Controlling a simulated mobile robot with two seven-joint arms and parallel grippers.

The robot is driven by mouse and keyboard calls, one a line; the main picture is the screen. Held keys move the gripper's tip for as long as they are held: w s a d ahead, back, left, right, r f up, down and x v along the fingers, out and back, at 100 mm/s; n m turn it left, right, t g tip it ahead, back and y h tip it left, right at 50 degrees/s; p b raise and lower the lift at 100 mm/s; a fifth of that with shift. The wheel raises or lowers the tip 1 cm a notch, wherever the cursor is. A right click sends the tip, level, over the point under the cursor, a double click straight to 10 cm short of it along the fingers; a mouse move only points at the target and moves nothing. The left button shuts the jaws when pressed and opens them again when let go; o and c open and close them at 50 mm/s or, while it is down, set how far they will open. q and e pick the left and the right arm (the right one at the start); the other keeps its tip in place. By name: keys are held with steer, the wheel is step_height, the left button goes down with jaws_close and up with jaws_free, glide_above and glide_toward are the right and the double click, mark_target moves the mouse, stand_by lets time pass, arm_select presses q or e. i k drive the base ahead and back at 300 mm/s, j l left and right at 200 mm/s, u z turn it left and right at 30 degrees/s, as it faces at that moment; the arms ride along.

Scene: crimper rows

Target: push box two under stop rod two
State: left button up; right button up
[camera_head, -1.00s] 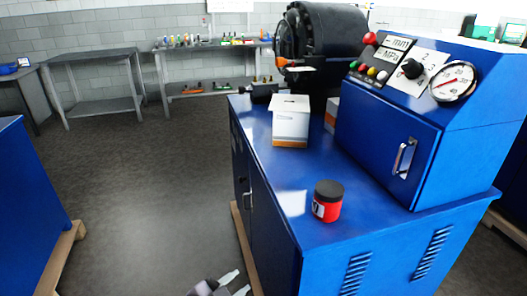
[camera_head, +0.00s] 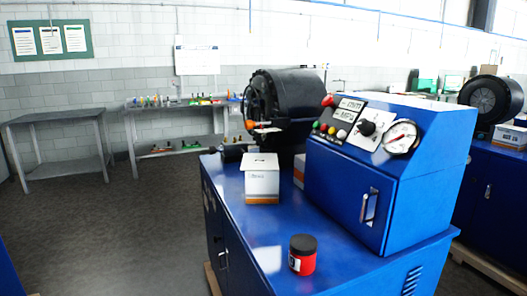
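A white box with an orange lower band (camera_head: 262,183) stands upright on the blue machine's top (camera_head: 235,208), in front of the black crimper head (camera_head: 290,105). A second similar box (camera_head: 299,172) stands partly hidden behind it, beside the control cabinet. I cannot tell by any mark which one is box two. No stop rod can be made out clearly; a small orange and white part (camera_head: 264,128) shows at the crimper's front, and a dark part (camera_head: 232,153) lies left of the box. Neither of my grippers is in view.
A red jar with a black lid (camera_head: 302,256) stands near the front edge. The blue control cabinet (camera_head: 350,195) fills the right side. Grey benches (camera_head: 65,150) line the back wall. Another crimper machine (camera_head: 492,105) is at the right. The floor left of the machine is clear.

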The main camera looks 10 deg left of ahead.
mark_target(261, 187)
steer(key=z, duration=0.95)
steer(key=j+z, duration=0.3)
steer(key=z, duration=0.15)
steer(key=j+z, duration=0.3)
steer(key=z, duration=0.15)
steer(key=k+j+z, duration=0.1)
steer(key=j+z, duration=0.2)
steer(key=k+j+z, duration=0.15)
steer(key=j+z, duration=0.15)
steer(key=k+j+z, duration=0.35)
steer(key=j, duration=0.4)
steer(key=k+j+z, duration=0.35)
steer(key=k+j, duration=1.6)
